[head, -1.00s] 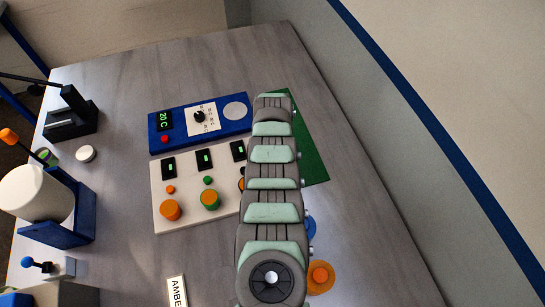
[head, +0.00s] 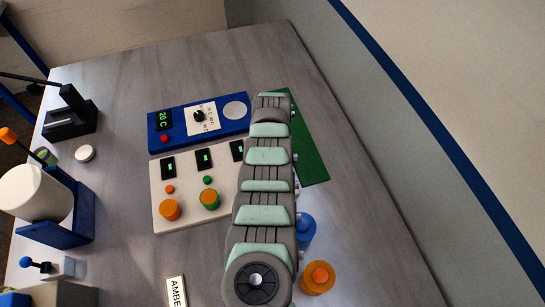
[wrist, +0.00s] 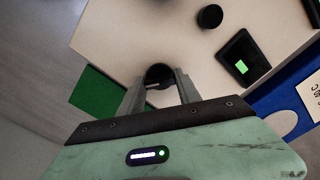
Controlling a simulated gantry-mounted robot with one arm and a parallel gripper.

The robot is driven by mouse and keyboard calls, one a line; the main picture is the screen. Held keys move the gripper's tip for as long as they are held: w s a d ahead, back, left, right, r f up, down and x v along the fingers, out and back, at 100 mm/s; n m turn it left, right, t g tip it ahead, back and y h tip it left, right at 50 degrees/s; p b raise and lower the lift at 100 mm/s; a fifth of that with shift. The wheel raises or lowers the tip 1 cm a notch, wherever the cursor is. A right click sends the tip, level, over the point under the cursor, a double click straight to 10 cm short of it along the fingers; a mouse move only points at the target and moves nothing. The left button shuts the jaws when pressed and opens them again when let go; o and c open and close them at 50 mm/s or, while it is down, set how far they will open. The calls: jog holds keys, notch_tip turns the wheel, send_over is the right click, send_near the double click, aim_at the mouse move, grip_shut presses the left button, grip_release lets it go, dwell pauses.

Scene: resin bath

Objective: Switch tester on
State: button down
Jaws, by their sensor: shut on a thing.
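My gripper (wrist: 160,92) is shut on a dark round knob (wrist: 158,73) at the edge of the pale control panel (wrist: 130,30). In the head view my arm covers my gripper and this right-hand part of the panel (head: 222,221). One display (wrist: 243,62) shows green in the wrist view. A blue unit (head: 180,140) behind it has a dial, a red button (head: 164,138) and a "20 C" readout. I cannot tell which device is the tester.
A green mat (head: 310,150) lies right of my arm. Blue (head: 306,230) and orange (head: 318,278) round pieces stand near my arm. At left are a black device (head: 68,120), a white cylinder in a blue holder (head: 82,215) and a blue-knobbed lever (head: 45,266). The back is clear.

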jog(key=shift+m, duration=2.3)
jog(key=c, duration=0.8)
grip_release()
jog(key=shift+c, duration=0.2)
notch_tip(320, 180, up, 11)
jog(key=p, duration=0.1)
jog(key=shift+f+p, duration=0.15)
jog(key=shift+p, duration=0.15)
